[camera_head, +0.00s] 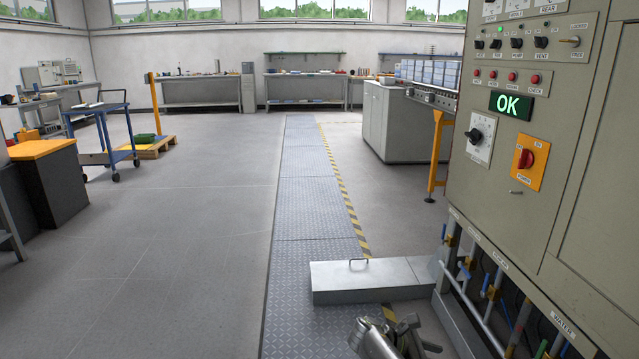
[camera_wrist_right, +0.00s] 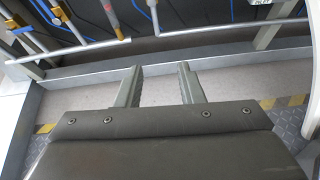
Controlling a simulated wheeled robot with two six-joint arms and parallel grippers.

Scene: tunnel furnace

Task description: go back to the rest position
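My right gripper (camera_head: 398,333) shows at the bottom edge of the head view, low beside the base of the control cabinet (camera_head: 489,185). In the right wrist view its two fingers (camera_wrist_right: 160,84) stand apart with only bare floor between them, so it is open and empty. The fingers point toward the cabinet's lower frame (camera_wrist_right: 200,62) and pipes (camera_wrist_right: 72,50). The cabinet carries a lit green OK display (camera_head: 511,105) and a red rotary switch (camera_head: 526,159) on an orange plate. My left gripper does not show in either view.
A low grey metal box (camera_head: 366,280) with a handle lies across the walkway, just ahead of my right gripper. Pipes with blue and yellow valves (camera_head: 466,262) run along the cabinet's foot. A blue cart (camera_head: 100,125) stands farther off.

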